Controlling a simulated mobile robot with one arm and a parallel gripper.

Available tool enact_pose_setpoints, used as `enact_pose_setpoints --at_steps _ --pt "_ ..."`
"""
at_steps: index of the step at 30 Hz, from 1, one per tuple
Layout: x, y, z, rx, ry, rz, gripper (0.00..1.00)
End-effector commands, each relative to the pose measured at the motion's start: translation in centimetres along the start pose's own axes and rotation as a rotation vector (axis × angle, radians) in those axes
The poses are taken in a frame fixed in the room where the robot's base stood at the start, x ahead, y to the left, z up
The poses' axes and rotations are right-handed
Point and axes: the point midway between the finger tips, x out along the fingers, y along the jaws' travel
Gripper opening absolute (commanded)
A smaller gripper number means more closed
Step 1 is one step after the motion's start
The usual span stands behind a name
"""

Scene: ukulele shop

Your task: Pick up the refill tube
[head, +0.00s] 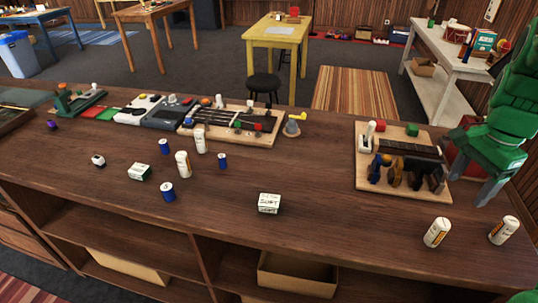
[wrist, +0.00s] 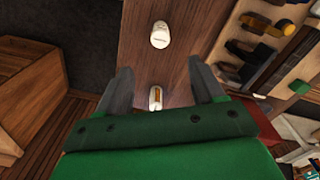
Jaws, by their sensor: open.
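Several small white tubes stand on the dark wooden counter; I cannot read which is the refill tube. Two are at the right in the head view, a left one (head: 436,232) and a right one (head: 503,230), both with orange-marked labels. Two more, a front tube (head: 183,164) and a rear tube (head: 200,140), stand left of centre. My gripper (head: 474,190) is open and empty above the counter's right part. In the wrist view, an orange-labelled tube (wrist: 155,98) shows between my open fingers (wrist: 160,68), partly hidden by the green gripper body. Another white tube (wrist: 159,35) shows beyond the fingertips.
A wooden tool board (head: 400,190) with dark tools sits left of my gripper. A white box (head: 269,203) stands at the front centre. Several blue cylinders, such as one (head: 168,192), stand on the left. The counter between box and tool board is clear.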

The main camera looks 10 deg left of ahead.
Motion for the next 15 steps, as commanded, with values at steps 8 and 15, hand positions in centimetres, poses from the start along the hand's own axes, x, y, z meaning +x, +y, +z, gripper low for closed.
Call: enact_pose_setpoints --at_steps 8,15 --pt "-0.4 -1.4 0.1 -0.048 0.032 -0.015 0.67" --pt "0.2 -3.7 0.1 -0.129 0.089 -0.044 0.67"
